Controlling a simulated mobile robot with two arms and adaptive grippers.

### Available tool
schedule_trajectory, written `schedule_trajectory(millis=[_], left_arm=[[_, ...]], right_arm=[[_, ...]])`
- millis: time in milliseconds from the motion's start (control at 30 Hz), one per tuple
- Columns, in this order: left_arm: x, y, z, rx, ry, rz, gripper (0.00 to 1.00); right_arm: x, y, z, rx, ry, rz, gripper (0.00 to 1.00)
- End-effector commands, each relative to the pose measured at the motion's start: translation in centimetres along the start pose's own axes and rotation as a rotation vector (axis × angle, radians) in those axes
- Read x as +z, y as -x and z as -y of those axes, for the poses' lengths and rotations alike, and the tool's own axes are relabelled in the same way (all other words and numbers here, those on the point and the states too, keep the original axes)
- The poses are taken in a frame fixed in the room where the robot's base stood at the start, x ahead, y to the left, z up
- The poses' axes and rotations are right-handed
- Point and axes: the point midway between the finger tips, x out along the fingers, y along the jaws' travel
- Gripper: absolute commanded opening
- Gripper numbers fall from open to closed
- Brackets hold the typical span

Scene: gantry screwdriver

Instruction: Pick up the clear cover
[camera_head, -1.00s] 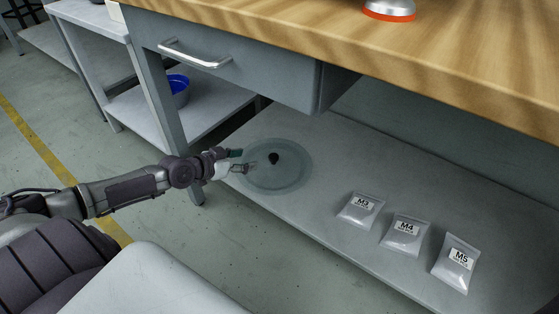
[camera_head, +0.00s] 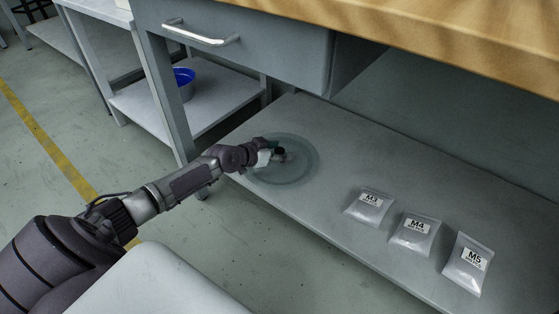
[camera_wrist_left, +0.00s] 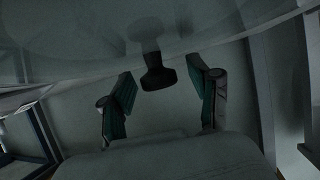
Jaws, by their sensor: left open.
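The clear cover (camera_head: 297,175) is a round, see-through disc or dome with a dark knob on top. It lies on the grey lower shelf under the workbench. My left gripper (camera_head: 277,154) reaches over the cover, with its fingers at the knob. In the left wrist view the dark knob (camera_wrist_left: 156,72) stands between the two open green-padded fingers of the gripper (camera_wrist_left: 160,100), with a gap on each side. The cover's clear surface (camera_wrist_left: 75,50) fills the top of that view. My right gripper is not in view.
Bags marked M3 (camera_head: 370,206), M4 (camera_head: 415,236) and M5 (camera_head: 468,264) lie to the right on the lower shelf (camera_head: 330,150). The drawer (camera_head: 235,55) and wooden benchtop (camera_head: 430,30) overhang it. A blue-lined bucket (camera_head: 184,84) stands on a side rack.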

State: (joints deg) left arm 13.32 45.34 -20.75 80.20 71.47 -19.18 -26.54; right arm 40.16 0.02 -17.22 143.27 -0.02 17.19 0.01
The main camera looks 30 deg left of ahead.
Motion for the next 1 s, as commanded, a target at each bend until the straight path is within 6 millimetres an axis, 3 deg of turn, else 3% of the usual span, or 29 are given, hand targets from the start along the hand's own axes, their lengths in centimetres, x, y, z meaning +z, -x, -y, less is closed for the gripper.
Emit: schedule_trajectory(millis=[167, 500, 1000], left_arm=[[0.0, 0.1, 0.0, 0.0, 0.0, 0.001, 0.58], [0.0, 0.1, 0.0, 0.0, 0.0, 0.0, 0.02], [-1.1, 0.5, 0.1, -0.001, -0.001, -0.003, 0.0]], right_arm=[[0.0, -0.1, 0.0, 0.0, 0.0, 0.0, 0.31], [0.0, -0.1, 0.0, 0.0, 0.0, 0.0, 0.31], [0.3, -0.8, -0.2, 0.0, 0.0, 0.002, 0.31]])
